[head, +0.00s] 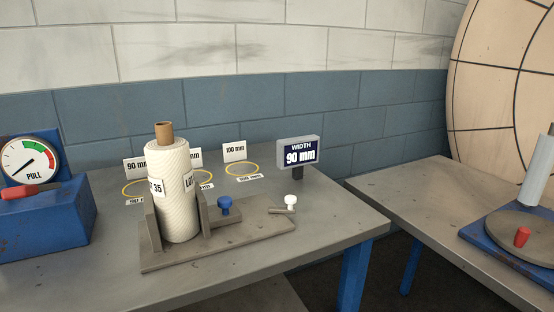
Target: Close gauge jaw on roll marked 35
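The white fabric roll (176,212) with a brown core stands upright on the grey gauge base (235,240). Its label shows "35", partly turned out of sight. A grey plate (151,220) stands at the roll's left side. The gauge jaw (204,215), a grey upright plate, stands close at its right side; I cannot tell whether it touches the roll. A blue knob (224,205) sits on the block right of the jaw, and a white knob (291,201) is farther right. The display (299,154) reads "WIDTH 90 mm". Neither gripper is in view.
Behind the gauge are yellow rings, one (242,169) by a "100 mm" card (234,151). A blue pull gauge (45,220) stands at left. A second table (430,205) at right holds a blue-edged turntable (515,235). The table's right front is clear.

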